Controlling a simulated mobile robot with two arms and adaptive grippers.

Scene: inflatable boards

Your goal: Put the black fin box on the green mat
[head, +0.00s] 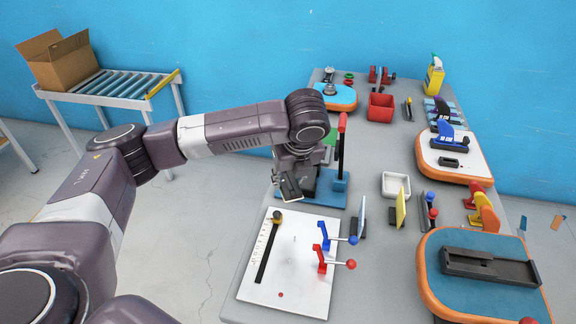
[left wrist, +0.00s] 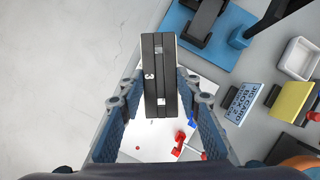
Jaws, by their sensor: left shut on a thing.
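My left gripper (head: 290,186) is shut on a black box, the black fin box (left wrist: 161,85), which shows upright between the two blue-padded fingers in the left wrist view and has small white marks on its face. In the head view the gripper holds it above the left edge of the table, beside a blue press base (head: 330,190). My right gripper is not in view.
A white board (head: 300,285) with blue and red clamps lies at the front of the table. A white tray (head: 396,185), a yellow card (head: 401,207), a red bin (head: 380,108) and orange-edged boards (head: 425,265) stand to the right. Bare grey table shows between them.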

